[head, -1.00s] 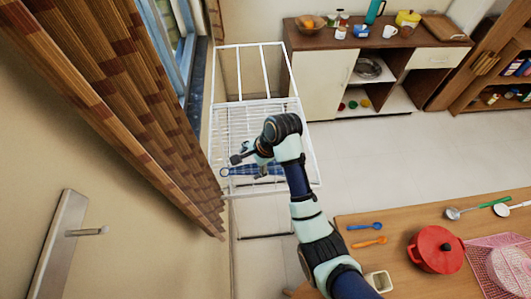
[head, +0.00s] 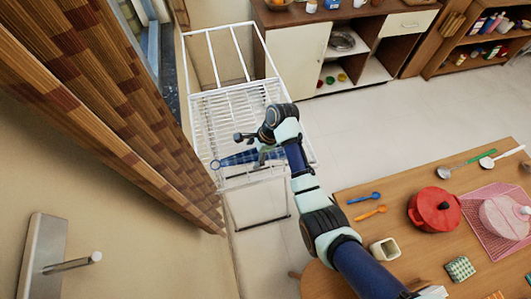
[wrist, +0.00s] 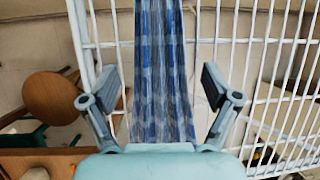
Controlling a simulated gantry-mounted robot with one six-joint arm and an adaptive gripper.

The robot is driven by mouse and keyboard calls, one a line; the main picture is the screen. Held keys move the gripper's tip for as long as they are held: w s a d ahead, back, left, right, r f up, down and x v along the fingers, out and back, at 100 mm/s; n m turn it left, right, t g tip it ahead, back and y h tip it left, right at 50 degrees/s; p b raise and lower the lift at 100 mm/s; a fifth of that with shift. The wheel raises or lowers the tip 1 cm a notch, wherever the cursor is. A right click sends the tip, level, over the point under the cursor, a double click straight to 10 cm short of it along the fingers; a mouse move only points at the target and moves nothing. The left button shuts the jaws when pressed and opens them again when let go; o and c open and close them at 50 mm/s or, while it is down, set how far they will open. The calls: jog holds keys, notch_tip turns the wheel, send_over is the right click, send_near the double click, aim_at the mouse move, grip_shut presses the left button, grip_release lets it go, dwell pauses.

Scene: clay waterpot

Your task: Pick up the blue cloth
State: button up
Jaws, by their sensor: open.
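The blue checked cloth (head: 238,159) lies over the white drying rack (head: 207,120), and part of it is hidden by my arm in the head view. In the wrist view the cloth (wrist: 163,70) runs lengthwise down the middle, between the two dark fingers of my gripper (wrist: 161,88). The fingers are spread wide, with a gap on each side of the cloth, and do not touch it. In the head view my gripper (head: 264,154) is over the front part of the rack, close to the cloth. The exact height between them is unclear.
White rack bars lie on both sides of the cloth. A brown curtain (head: 120,110) hangs left of the rack. A wooden table (head: 345,235) with a red pot (head: 434,212) stands at the lower right. A cabinet (head: 297,65) stands behind the rack. Light floor is clear between.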

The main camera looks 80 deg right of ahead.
jog(key=c, duration=1.2)
jog(key=shift+c, duration=0.2)
